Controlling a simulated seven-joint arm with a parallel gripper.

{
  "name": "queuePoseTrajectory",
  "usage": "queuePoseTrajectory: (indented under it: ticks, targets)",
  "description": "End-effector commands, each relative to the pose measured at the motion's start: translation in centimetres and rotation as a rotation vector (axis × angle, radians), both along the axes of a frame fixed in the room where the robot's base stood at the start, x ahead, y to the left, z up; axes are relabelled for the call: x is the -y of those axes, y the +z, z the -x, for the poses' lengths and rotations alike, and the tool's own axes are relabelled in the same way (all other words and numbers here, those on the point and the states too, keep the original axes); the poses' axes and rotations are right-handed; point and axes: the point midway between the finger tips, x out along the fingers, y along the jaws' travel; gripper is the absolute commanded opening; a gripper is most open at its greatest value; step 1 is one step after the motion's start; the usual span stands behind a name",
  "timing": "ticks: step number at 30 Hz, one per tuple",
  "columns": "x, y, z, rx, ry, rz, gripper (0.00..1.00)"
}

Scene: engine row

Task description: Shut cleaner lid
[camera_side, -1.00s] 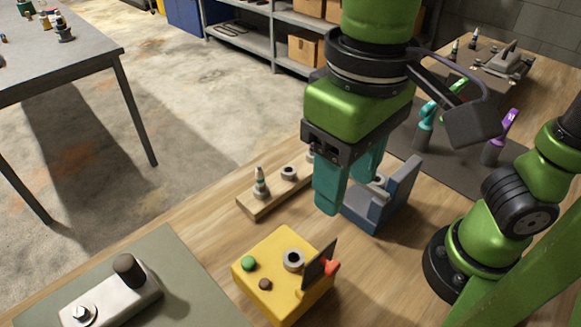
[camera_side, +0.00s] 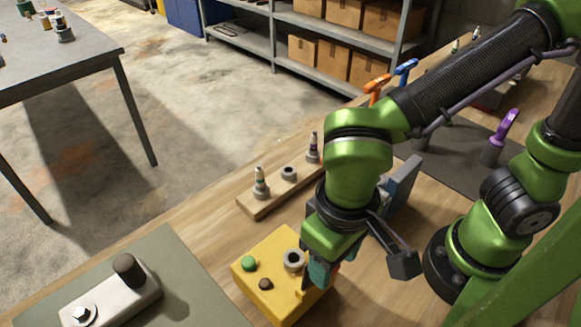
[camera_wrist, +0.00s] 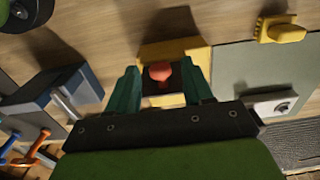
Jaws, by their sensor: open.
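The cleaner is a yellow box (camera_side: 275,290) with a green button, a brown button and a grey ring port on top; it also shows in the wrist view (camera_wrist: 175,48). Its port is uncovered in the side view. The dark lid with a red knob (camera_wrist: 160,73) shows between my fingers in the wrist view; my gripper hides the lid in the side view. My gripper (camera_side: 320,272) is open at the box's right side, its teal fingers (camera_wrist: 160,76) to either side of the knob. I cannot tell whether they touch it.
A wooden rack (camera_side: 267,205) with plugs stands behind the cleaner. A blue-grey block (camera_side: 402,185) stands behind my gripper, close to my arm. A white device (camera_side: 110,297) lies on a green mat (camera_side: 190,275) to the left. Upright coloured tools stand at the back right.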

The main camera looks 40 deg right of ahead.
Motion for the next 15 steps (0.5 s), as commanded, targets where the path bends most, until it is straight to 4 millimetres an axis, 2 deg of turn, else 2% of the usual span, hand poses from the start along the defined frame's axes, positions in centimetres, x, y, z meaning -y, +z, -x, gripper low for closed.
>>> queuePoseTrajectory:
  ticks: [11,15]
  targets:
    - [0.00,-0.63,0.01,0.000,-0.001,-0.001,0.51]
    - [0.00,-0.62,0.01,0.000,-0.001,-0.001,0.31]
